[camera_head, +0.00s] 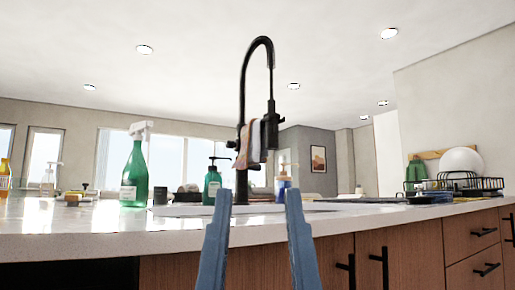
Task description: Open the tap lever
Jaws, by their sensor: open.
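The black tap (243,90) rises at the sink in the middle of the view, with a tall arched neck and a spray head (271,128) hanging on its right. A striped cloth (252,146) hangs on it and hides part of its column. A small dark stub sticks out left of the column; I cannot tell whether it is the tap lever. My gripper (258,193) shows as two blue fingers pointing up at the lower middle. They are apart with nothing between them, in front of the counter edge and below the cloth.
The white counter (100,235) runs across, with the sink (190,211) set in it. A green spray bottle (134,175) and a dark green pump bottle (212,184) stand left of the tap. A blue-and-white bottle (283,182) stands right. A dish rack (455,184) is far right.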

